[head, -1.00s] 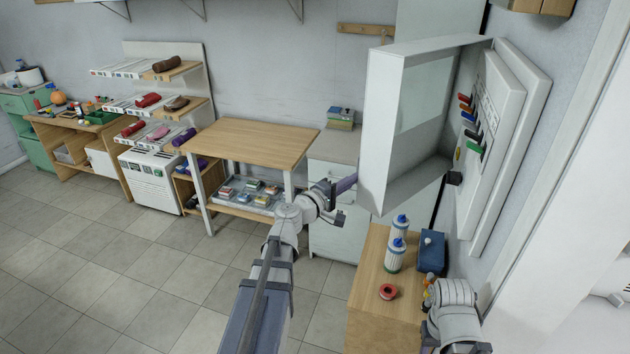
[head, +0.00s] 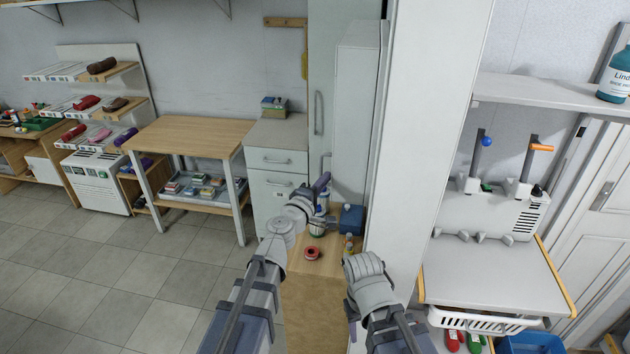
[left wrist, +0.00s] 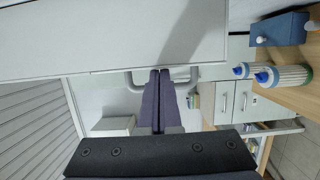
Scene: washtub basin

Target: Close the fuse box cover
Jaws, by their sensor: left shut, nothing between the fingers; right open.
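The fuse box cover (head: 357,110) is a tall pale panel in the head view, swung in toward the wall at the white pillar. Its inside and the coloured switches are hidden, and I cannot tell whether it sits flush. In the left wrist view the large white surface (left wrist: 110,35) along the top appears to be the cover. My left gripper (head: 323,182) is just below the cover's lower left, shut and empty; its dark fingers also show in the left wrist view (left wrist: 159,75). My right gripper (head: 350,248) is low by the wooden cabinet, open, its fingers mostly hidden.
Below the cover, a wooden cabinet (head: 312,285) carries bottles (head: 318,226), a blue box (head: 352,218) and a red tape roll (head: 312,253). A white pillar (head: 428,120) stands right of it. The floor (head: 130,260) at left is clear.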

